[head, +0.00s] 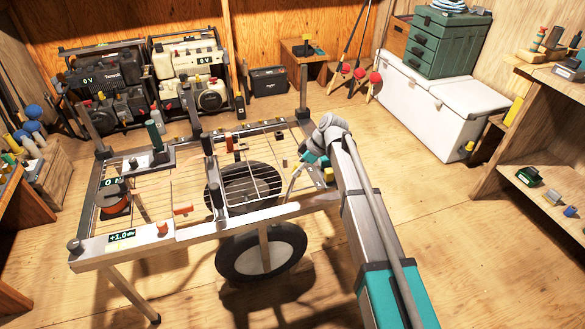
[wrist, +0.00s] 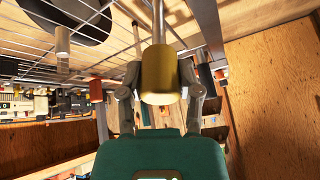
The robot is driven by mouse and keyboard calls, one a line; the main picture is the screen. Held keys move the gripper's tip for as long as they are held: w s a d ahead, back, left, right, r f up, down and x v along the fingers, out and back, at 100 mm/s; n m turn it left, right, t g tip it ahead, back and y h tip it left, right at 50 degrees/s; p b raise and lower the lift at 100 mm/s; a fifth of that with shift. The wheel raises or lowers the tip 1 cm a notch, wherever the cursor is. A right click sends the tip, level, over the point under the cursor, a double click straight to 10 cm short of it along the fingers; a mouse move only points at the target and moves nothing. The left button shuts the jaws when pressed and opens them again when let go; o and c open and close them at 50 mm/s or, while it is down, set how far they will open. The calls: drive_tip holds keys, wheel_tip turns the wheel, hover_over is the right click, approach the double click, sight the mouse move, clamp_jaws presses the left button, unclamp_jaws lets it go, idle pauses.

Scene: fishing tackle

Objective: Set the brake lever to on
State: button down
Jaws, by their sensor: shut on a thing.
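In the wrist view, a yellow cylindrical grip (wrist: 160,78) sits on the end of a thin metal rod (wrist: 158,22); it appears to be the brake lever. My gripper (wrist: 160,85) is shut on this yellow grip, with one grey finger on each side. In the head view, my gripper (head: 303,167) is low at the right end of the metal-framed cart (head: 243,219), above its wheel (head: 262,252). The lever is small there and partly hidden by my gripper and arm. No on or off marking for it is readable.
The cart top has wire grating, upright posts, a red spool (head: 116,204) and a display reading +1.0 (head: 122,237). Two generators (head: 190,72) stand at the back. A white chest (head: 430,105) and wooden shelves (head: 535,150) are on the right. Floor right of the cart is clear.

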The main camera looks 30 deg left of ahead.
drive_tip(key=shift+w, duration=0.35)
drive_tip(key=shift+c, duration=1.7)
unclamp_jaws()
drive_tip(key=shift+f, duration=0.1)
drive_tip(key=shift+o, duration=0.3)
drive_tip(key=shift+s, duration=0.15)
drive_tip(key=shift+a, duration=0.1)
drive_tip(key=shift+s, duration=0.1)
